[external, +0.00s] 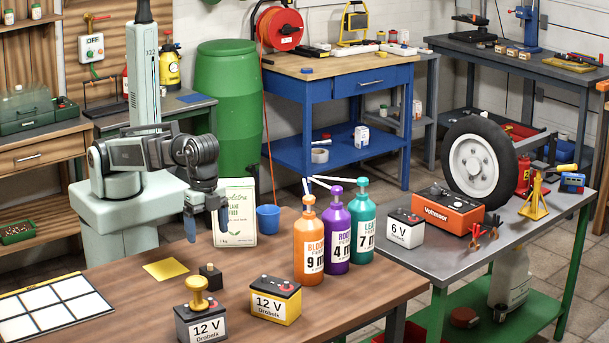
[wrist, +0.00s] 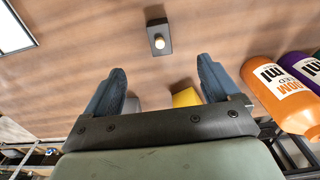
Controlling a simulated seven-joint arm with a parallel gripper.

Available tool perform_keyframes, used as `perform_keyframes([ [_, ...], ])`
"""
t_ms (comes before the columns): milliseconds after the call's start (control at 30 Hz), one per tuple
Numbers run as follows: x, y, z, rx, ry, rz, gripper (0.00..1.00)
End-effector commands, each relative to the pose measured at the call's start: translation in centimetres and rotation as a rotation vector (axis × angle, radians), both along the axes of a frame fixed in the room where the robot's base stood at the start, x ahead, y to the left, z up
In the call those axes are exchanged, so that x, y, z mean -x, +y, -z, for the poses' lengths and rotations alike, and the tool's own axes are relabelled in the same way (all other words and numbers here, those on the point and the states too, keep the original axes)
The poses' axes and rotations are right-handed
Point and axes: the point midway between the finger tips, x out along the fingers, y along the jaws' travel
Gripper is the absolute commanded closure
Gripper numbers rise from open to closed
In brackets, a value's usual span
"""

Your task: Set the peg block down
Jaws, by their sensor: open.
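The peg block is a small dark block (external: 210,279) with a short peg on top, standing upright on the brown wooden table (external: 350,283). In the wrist view the dark block (wrist: 157,30) shows beyond the fingertips, roughly centred between them. My gripper (external: 207,228) hangs fingers-down above the table, behind the block in the external view. Its two blue fingers are wide apart in the wrist view (wrist: 160,72), with nothing held between them. The gripper and block are apart.
A yellow plate (external: 166,269) and a white grid board (external: 50,308) lie left. Two 12 V batteries, grey (external: 203,325) and yellow (external: 276,303), stand in front; a gold knob (external: 198,293) shows at the grey one. Orange (external: 309,248), purple and teal bottles stand right.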

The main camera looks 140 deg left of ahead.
Motion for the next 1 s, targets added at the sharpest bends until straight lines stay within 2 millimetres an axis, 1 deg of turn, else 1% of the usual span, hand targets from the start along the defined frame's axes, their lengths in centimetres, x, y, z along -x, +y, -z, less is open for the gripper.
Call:
perform_keyframes([
  [67,0.0,-0.2,0.0,0.000,0.000,0.003,0.11],
  [167,0.0,-1.2,0.0,0.000,0.000,0.021,0.11],
  [400,0.3,-5.8,0.6,-0.001,0.011,0.101,0.11],
  [500,0.5,-7.4,0.9,-0.007,0.016,0.130,0.11],
  [600,0.6,-8.5,1.2,-0.029,0.019,0.152,0.11],
  [767,0.7,-9.7,1.6,-0.094,0.022,0.152,0.11],
  [1000,0.6,-9.3,1.6,-0.186,0.001,-0.066,0.11],
])
